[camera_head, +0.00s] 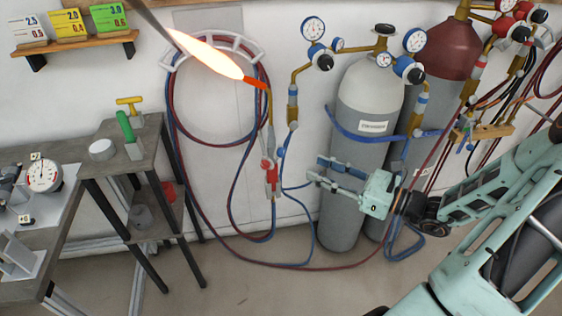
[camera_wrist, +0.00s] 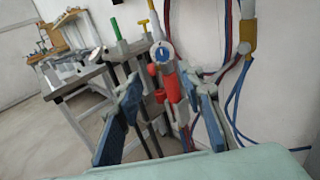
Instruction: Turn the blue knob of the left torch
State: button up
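The left torch (camera_head: 270,120) hangs by the white wall, with a bright orange flame (camera_head: 210,56) at its tip. Its blue knob (camera_head: 281,153) is small in the head view, beside the red valve part (camera_head: 268,172). In the wrist view the blue knob (camera_wrist: 163,53) faces me with a white mark, above the red torch body (camera_wrist: 171,84). My gripper (camera_head: 317,168) is to the right of the torch in the head view, apart from the knob. In the wrist view my gripper (camera_wrist: 160,92) is open and empty, its blue-padded fingers either side of the torch's line.
Coiled hoses (camera_head: 172,110) hang on the wall and trail across the floor. A small bench (camera_head: 112,168) with a green-handled tool stands left. Open floor lies in front.

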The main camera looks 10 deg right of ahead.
aim_at(284, 153)
jog(key=x, duration=1)
jog(key=shift+w+r, duration=0.15)
jog(key=shift+w, duration=0.15)
jog(key=shift+c, duration=0.3)
grip_shut()
